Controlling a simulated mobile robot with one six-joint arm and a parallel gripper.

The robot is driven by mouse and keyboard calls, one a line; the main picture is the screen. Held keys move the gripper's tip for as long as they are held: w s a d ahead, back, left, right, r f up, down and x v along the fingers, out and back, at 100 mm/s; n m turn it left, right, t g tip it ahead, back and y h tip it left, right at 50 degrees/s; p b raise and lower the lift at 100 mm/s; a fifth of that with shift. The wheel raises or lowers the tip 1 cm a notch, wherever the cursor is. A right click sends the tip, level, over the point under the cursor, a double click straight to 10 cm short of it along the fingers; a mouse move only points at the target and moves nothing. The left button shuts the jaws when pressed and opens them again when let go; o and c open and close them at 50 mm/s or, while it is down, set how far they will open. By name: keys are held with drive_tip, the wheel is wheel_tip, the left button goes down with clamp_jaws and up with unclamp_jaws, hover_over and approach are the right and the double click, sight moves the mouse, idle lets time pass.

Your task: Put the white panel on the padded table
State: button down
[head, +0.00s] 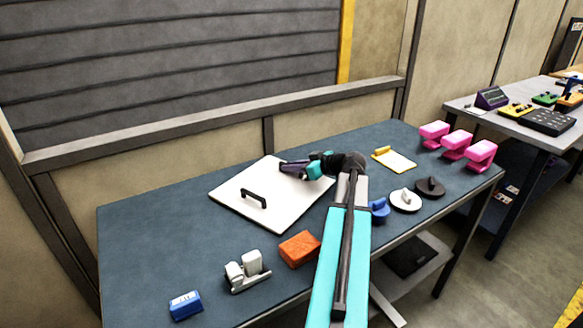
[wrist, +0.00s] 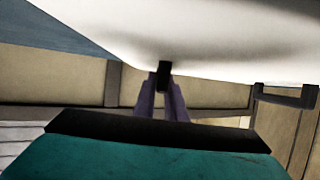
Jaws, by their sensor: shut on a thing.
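The white panel (head: 235,183) is a flat square board with a black bar handle (head: 253,197) near its front left. It is over the blue-grey padded table (head: 140,235), roughly flat; I cannot tell whether it touches the top. My gripper (head: 287,168) reaches over the panel's back right part. In the wrist view my gripper (wrist: 163,85) has its purple fingers shut on a dark handle piece of the panel. The white panel (wrist: 200,35) fills the top of that view, and its other black handle (wrist: 285,96) shows at the right.
An orange block (head: 299,249), a tape dispenser (head: 247,270) and a blue box (head: 185,304) stand along the front edge. A yellow clipboard (head: 393,160), round-based tools (head: 405,200) and pink clamps (head: 455,145) are at the right. The table's left end is clear.

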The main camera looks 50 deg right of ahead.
drive_tip(key=shift+f, duration=0.1)
idle(0.3)
drive_tip(key=c, duration=1.8)
unclamp_jaws()
drive_tip(key=shift+s, duration=0.1)
wheel_tip(320, 180, up, 5)
drive_tip(key=b, duration=0.2)
hover_over(319, 184)
drive_tip(key=shift+a+f, duration=0.15)
